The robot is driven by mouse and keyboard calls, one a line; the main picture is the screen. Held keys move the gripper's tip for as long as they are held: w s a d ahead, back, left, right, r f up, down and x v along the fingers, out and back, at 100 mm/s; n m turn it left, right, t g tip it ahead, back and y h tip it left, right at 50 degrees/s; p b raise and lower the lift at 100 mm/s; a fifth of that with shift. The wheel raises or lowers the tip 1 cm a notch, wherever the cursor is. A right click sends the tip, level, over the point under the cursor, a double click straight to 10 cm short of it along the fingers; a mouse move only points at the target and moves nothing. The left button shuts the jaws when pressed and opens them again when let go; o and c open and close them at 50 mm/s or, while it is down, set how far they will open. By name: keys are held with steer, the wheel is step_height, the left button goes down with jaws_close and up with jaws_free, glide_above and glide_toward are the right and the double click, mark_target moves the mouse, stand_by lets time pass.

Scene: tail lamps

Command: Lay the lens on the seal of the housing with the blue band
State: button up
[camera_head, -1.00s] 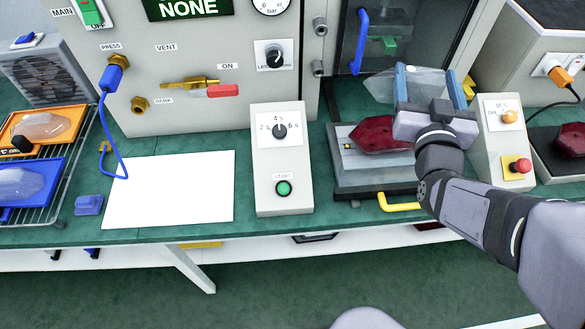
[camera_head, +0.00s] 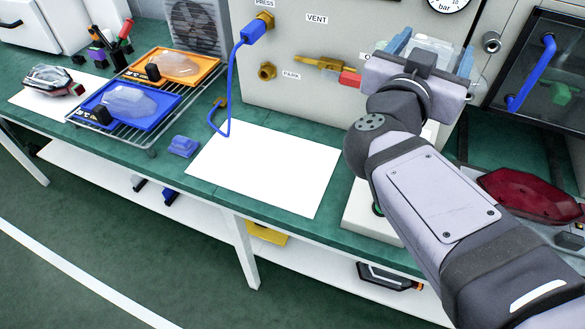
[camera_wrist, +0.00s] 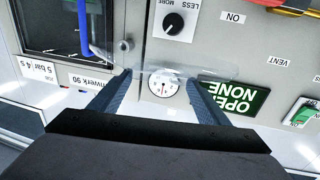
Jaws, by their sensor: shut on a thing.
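My gripper (camera_head: 432,48) is shut on a clear, see-through lens (camera_head: 436,42), held up in front of the grey panel. In the wrist view the lens (camera_wrist: 165,74) shows as a faint pane between the two blue fingers (camera_wrist: 160,84). A dark red lamp part (camera_head: 525,194) lies on the fixture at the right, partly cut off by the frame edge. A dark lamp housing with red and clear parts (camera_head: 52,80) lies on a white sheet at the far left. I cannot make out a blue band or a seal on either.
An orange tray (camera_head: 212,68) and a blue tray (camera_head: 92,122) on a wire rack each bear a clear piece. A white sheet (camera_head: 270,165) lies empty at the bench middle. A blue hose (camera_head: 231,90) hangs from the panel. My arm covers most of the control box.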

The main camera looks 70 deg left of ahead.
steer(key=s+a+f+n+g+y, duration=0.1)
steer(key=s+a+f, duration=0.6)
steer(key=s+f, duration=0.3)
steer(key=s+a+f+n+g+y, duration=0.1)
steer(key=s+a+f+g+y, duration=0.1)
steer(key=s+a+f, duration=0.5)
steer(key=s+f+b, duration=0.1)
steer(key=s+f, duration=0.2)
steer(key=s, duration=0.4)
steer(key=shift+f+n, duration=0.2)
steer(key=shift+n, duration=0.2)
steer(key=shift+f, duration=4.8)
steer(key=shift+f, duration=0.2)
steer(key=o, duration=1.1)
steer(key=shift+s, duration=0.1)
